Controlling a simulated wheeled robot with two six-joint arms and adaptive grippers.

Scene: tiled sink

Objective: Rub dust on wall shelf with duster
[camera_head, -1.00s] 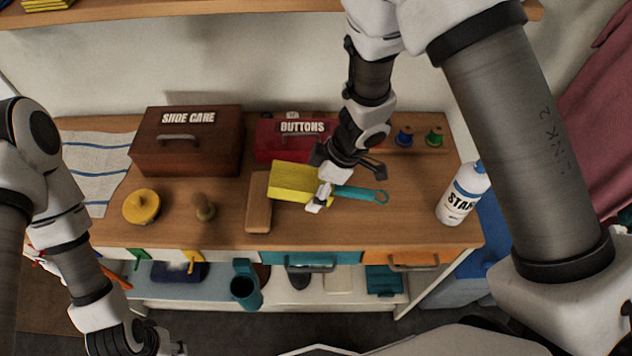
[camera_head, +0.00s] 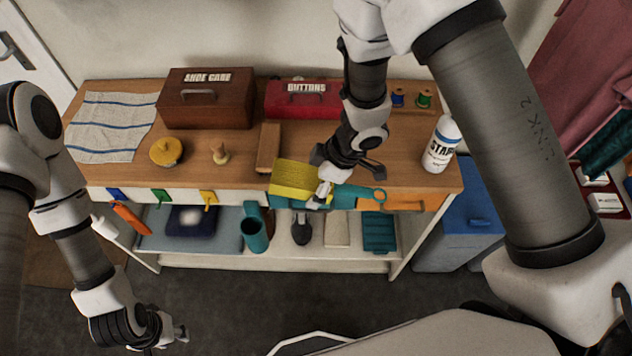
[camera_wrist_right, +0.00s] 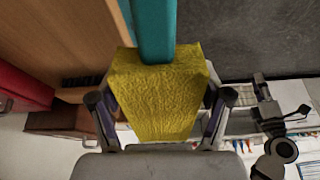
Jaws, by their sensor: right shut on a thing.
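The duster has a yellow fuzzy head (camera_head: 294,176) and a teal handle (camera_head: 356,194). My right gripper (camera_head: 326,186) is shut on the duster, in front of the counter's front edge in the head view. In the right wrist view the yellow head (camera_wrist_right: 158,105) sits between the two fingers, with the teal handle (camera_wrist_right: 156,30) extending to the top. My left gripper (camera_head: 172,336) is low at the left, away from the counter, and its jaw opening is too unclear to judge. The wall shelf and its dust are not in view now.
On the wooden counter (camera_head: 230,165) stand a brown shoe care box (camera_head: 205,110), a red buttons box (camera_head: 300,108), a wooden block (camera_head: 268,148) and a white bottle (camera_head: 440,145). Below is a lower shelf with several items. A blue bin (camera_head: 470,225) stands at the right; the floor in front is clear.

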